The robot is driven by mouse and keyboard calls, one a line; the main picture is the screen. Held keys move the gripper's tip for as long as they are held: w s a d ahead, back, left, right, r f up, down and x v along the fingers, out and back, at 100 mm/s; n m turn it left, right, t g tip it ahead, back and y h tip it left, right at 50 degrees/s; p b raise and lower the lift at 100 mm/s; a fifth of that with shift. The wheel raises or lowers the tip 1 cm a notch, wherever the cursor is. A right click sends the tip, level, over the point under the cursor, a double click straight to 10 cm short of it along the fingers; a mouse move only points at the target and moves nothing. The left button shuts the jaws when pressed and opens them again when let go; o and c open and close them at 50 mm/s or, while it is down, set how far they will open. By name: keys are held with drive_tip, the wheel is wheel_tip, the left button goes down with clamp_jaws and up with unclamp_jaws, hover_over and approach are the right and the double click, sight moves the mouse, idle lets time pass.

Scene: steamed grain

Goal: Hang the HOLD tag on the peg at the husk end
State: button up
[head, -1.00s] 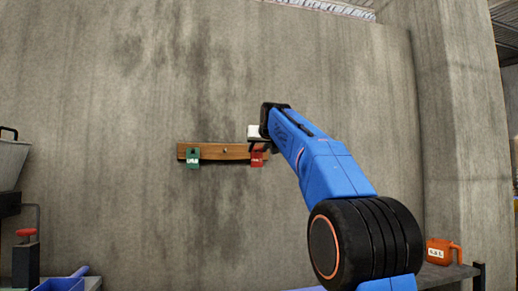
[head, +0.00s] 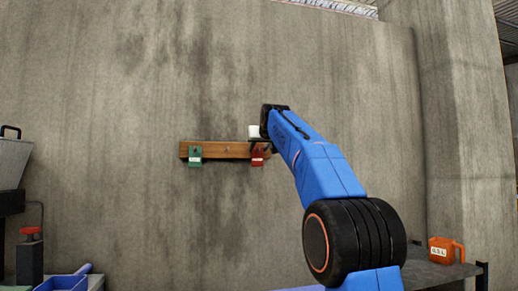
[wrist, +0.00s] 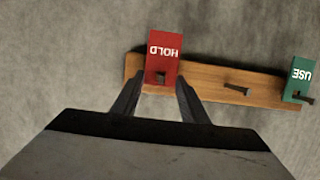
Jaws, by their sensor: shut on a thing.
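The red HOLD tag (head: 257,158) is at the right end of a wooden peg board (head: 214,150) on the wall. In the wrist view, the tag (wrist: 163,55) appears upside down between the two fingers of my gripper (wrist: 161,84), which is shut on it. A dark square shows at the tag's hole; I cannot tell whether a peg passes through it. The green USE tag (wrist: 300,75) hangs on the peg at the other end, left in the head view (head: 195,156). The middle peg (wrist: 237,89) is bare. My gripper (head: 259,147) partly hides the board's right end.
The concrete wall (head: 110,120) is bare around the board. An orange can (head: 445,250) stands on a shelf (head: 448,270) at lower right. At lower left are a blue bin (head: 62,283), a red-topped dark post (head: 30,250) and a grey tub (head: 12,160).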

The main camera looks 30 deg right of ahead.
idle(0.3)
drive_tip(key=o, duration=1.1)
drive_tip(key=v, duration=1.7)
drive_tip(key=shift+s+a, duration=0.1)
drive_tip(key=shift+s, duration=0.1)
drive_tip(key=s+a+f+n+g+y, duration=0.1)
drive_tip(key=s+a+f+g, duration=0.2)
drive_tip(key=s+f, duration=0.9)
drive_tip(key=s+a+f+n+g+y, duration=0.1)
drive_tip(key=s+a+f, duration=0.8)
drive_tip(key=f, duration=2.1)
drive_tip(key=s+a+f+n+g+y, duration=0.1)
drive_tip(key=s+a+f+g, duration=0.4)
drive_tip(key=s+f, duration=1.1)
wheel_tip(320, 180, down, 6)
drive_tip(key=shift+s+a+f+y, duration=0.1)
drive_tip(key=shift+s+a+y, duration=0.1)
drive_tip(key=shift+a+y, duration=0.25)
